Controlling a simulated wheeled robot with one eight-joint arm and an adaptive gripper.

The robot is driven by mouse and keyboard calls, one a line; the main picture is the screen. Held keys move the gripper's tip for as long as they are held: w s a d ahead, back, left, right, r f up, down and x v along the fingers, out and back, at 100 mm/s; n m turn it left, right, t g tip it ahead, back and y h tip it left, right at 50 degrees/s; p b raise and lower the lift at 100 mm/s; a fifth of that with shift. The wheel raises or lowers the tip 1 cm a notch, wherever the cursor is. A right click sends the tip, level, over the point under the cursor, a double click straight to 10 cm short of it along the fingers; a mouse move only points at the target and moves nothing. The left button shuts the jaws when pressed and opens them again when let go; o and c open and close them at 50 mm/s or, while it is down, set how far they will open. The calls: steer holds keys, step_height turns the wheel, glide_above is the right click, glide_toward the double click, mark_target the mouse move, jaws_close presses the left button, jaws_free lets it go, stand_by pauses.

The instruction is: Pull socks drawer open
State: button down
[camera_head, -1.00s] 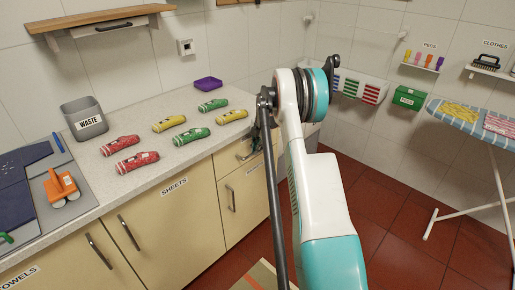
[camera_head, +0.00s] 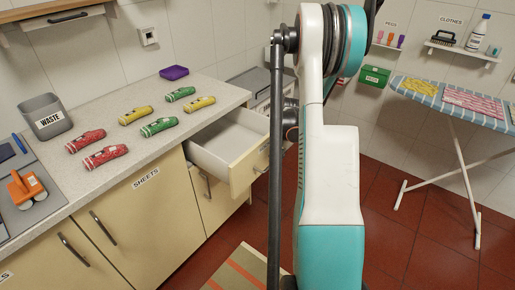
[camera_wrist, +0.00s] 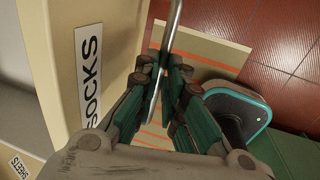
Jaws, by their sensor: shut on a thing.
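The socks drawer (camera_head: 243,172) stands pulled out from the cabinet under the counter, and its white inside is visible and looks empty. In the wrist view the drawer front carries a SOCKS label (camera_wrist: 90,75) on the left. My gripper (camera_wrist: 164,76) is shut on the drawer's metal handle (camera_wrist: 173,28), with the bar between its green fingers. In the head view my arm hides most of the gripper and the right end of the drawer front.
A striped mat (camera_head: 240,268) lies on the floor below the drawer. An ironing board (camera_head: 455,100) stands at the right.

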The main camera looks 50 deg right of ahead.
steer(key=s, duration=1)
steer(key=shift+s+d, duration=0.4)
steer(key=c, duration=1.7)
jaws_free()
steer(key=r, duration=0.4)
steer(key=s+r, duration=0.1)
steer(key=r, duration=0.3)
steer(key=s+r, duration=0.1)
steer(key=r, duration=0.2)
steer(key=shift+s+d+r, duration=0.15)
steer(key=shift+r, duration=0.25)
